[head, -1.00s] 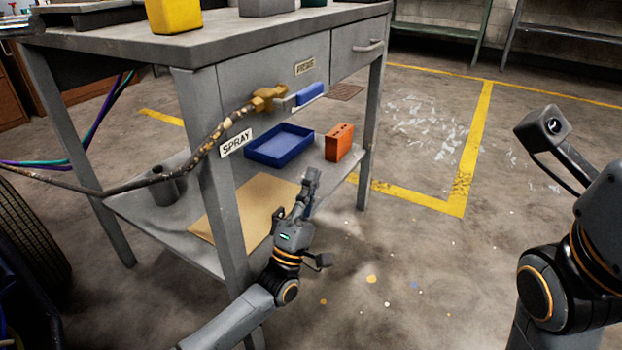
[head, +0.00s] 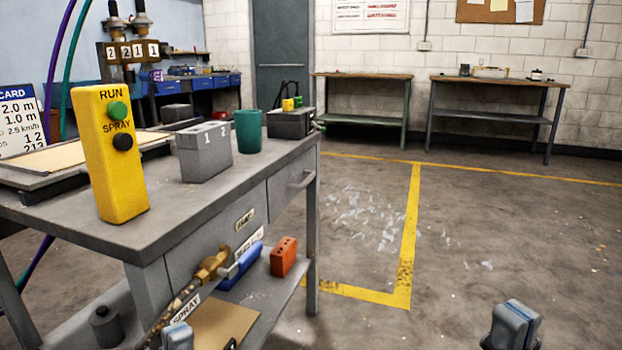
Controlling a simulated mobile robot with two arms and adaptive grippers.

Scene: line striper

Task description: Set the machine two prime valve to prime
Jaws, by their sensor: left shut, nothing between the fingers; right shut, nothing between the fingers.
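The brass valve (head: 213,263) sits at the front of the grey workbench, with a hose running down from it. Its blue handle (head: 246,256) points right and slightly up, partly overlapping the blue tray behind. A SPRAY label (head: 186,307) is below the valve. A small label (head: 245,218) on the bench front and another (head: 248,243) below it are too small to read surely. My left gripper (head: 178,335) is at the bottom edge, below the valve, shut and apart from it. My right gripper (head: 512,326) is shut over the floor at lower right.
On the bench top (head: 255,175) stand a yellow RUN/SPRAY box (head: 110,175), a grey box marked 1 and 2 (head: 204,152) and a teal cup (head: 248,131). An orange brick (head: 283,257) is on the lower shelf. The floor (head: 480,220) to the right is clear.

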